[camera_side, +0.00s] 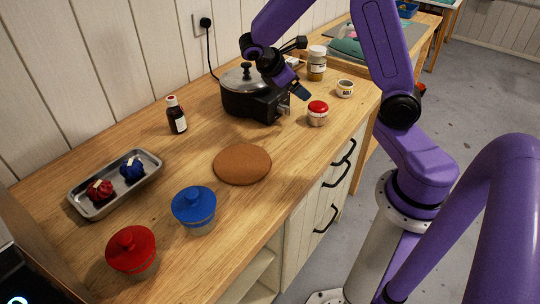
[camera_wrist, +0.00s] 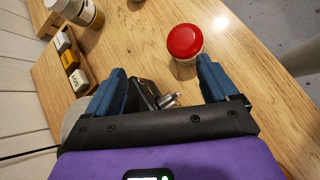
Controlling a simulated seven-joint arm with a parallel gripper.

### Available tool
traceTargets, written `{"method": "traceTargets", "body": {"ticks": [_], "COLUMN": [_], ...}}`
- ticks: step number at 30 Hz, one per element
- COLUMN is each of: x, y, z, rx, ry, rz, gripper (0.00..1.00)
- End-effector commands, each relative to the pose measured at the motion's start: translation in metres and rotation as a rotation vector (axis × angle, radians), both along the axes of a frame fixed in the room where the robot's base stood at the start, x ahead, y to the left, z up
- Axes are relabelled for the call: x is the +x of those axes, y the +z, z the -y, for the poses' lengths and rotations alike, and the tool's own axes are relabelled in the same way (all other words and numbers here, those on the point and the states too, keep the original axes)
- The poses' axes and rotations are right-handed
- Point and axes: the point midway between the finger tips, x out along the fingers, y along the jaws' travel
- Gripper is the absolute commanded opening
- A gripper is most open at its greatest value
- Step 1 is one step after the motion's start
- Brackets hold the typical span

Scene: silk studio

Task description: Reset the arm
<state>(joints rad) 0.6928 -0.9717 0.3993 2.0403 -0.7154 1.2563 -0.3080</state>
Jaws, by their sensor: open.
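My gripper (camera_side: 292,89) is over the worktop, just in front of and above the black pot-like cooker (camera_side: 240,100). In the wrist view its two blue fingers (camera_wrist: 160,88) stand wide apart with nothing held between them. A small jar with a red lid (camera_side: 318,107) stands on the wood beside the gripper, apart from it. In the wrist view the red-lidded jar (camera_wrist: 184,43) is beyond the fingertips, nearer the right finger. Part of the cooker shows between the fingers.
A cork mat (camera_side: 242,164), blue-lidded pot (camera_side: 194,209), red-lidded pot (camera_side: 132,251), brown bottle (camera_side: 176,115) and metal tray (camera_side: 98,207) with red and blue bundles occupy the worktop (camera_side: 75,255). A spice jar (camera_side: 317,63) and small white jar (camera_side: 345,88) stand behind the gripper.

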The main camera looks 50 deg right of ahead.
Motion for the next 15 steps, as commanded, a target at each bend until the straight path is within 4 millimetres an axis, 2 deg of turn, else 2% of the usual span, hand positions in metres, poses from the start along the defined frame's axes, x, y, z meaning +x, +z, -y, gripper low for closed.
{"method": "traceTargets", "body": {"ticks": [1, 6, 11, 15], "x": [-0.009, -0.047, -0.093, -0.139], "y": [0.004, 0.009, 0.013, 0.016], "z": [-0.019, -0.077, -0.122, -0.153], "rx": [0.046, 0.216, 0.389, 0.543], "ry": [0.02, 0.058, 0.083, 0.095], "rz": [0.035, 0.126, 0.18, 0.198], "gripper": [0.87, 0.87, 0.87, 0.87]}}
